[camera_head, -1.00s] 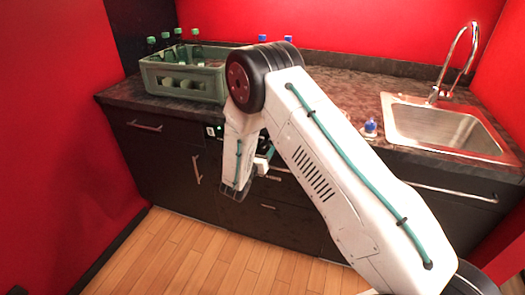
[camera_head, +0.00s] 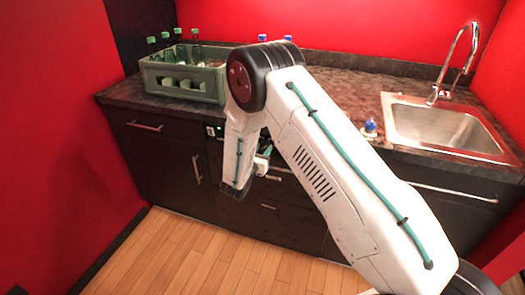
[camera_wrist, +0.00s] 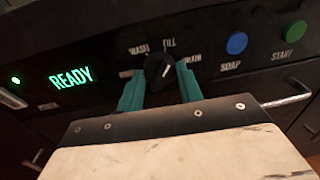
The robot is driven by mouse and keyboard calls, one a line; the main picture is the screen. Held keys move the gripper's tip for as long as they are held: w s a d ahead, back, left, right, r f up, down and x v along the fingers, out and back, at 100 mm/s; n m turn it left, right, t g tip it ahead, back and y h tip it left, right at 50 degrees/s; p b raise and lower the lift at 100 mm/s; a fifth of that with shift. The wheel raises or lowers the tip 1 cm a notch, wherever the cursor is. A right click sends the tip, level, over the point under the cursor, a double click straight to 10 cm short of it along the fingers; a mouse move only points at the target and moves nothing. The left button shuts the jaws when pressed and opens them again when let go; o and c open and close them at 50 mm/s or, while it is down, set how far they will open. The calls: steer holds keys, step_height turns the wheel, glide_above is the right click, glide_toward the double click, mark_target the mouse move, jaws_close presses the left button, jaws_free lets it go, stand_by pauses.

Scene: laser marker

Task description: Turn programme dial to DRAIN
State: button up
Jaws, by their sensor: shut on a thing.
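The programme dial (camera_wrist: 155,66) is a round black knob on the dark appliance panel in the wrist view. My gripper (camera_wrist: 160,82) has its teal fingers on either side of it, shut on it. The dial's white mark points up and right, roughly between the FILL label (camera_wrist: 169,43) and the DRAIN label (camera_wrist: 190,60). The WASH label (camera_wrist: 138,50) is at the upper left. Another label at the left is partly hidden by a finger. In the head view my arm hides the dial.
A green READY display (camera_wrist: 71,78) is left of the dial. A blue SOAP button (camera_wrist: 237,43) and a green START button (camera_wrist: 295,31) are to the right. On the counter are a bottle crate (camera_head: 182,82), a small blue-topped bottle (camera_head: 369,128) and a sink (camera_head: 445,128).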

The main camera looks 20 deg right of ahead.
steer(key=m, duration=0.9)
steer(key=shift+s+d+m+y, duration=0.1)
steer(key=shift+m+y, duration=0.3)
stand_by(0.4)
steer(key=o, duration=1)
steer(key=v, duration=0.8)
steer(key=shift+m, duration=0.3)
